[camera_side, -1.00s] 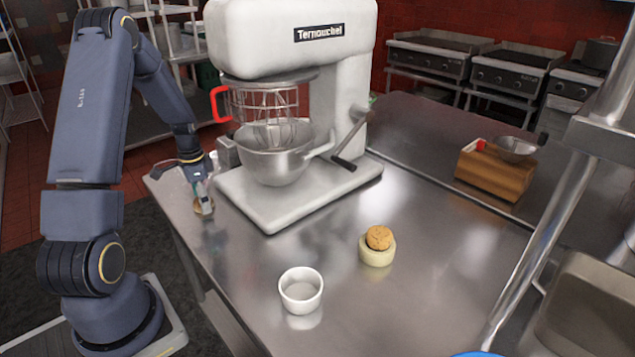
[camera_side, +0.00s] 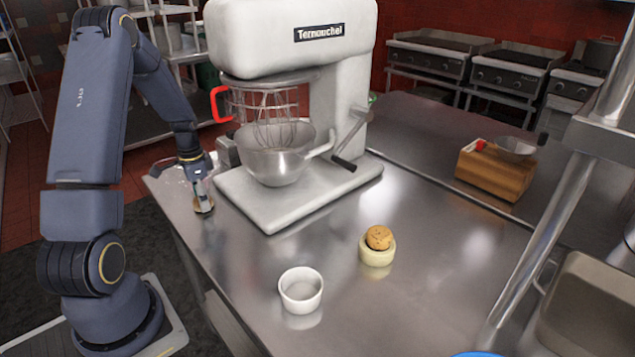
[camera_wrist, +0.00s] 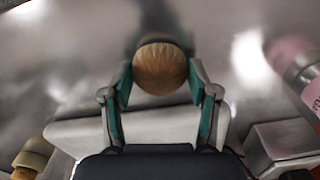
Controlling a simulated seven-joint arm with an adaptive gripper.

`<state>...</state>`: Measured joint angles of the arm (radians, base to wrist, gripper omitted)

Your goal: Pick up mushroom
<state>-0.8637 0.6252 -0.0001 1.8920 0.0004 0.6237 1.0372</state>
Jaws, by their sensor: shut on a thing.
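The mushroom (camera_wrist: 160,68), a rounded brown thing with fine streaks, sits between the two fingertips in the wrist view. My gripper (camera_wrist: 160,84) is shut on it, one green-sided finger on each side. In the side view my gripper (camera_side: 204,202) points down near the left edge of the steel table, left of the mixer. The mushroom (camera_side: 204,210) shows there as a small brown patch at the fingertips. I cannot tell whether it touches the table.
A big white stand mixer (camera_side: 300,190) stands close right of my gripper. A white ramekin (camera_side: 301,290) and a cream round piece with a brown top (camera_side: 377,250) stand nearer the front. A wooden box (camera_side: 495,172) is far right. A pink bottle (camera_wrist: 292,60) shows in the wrist view.

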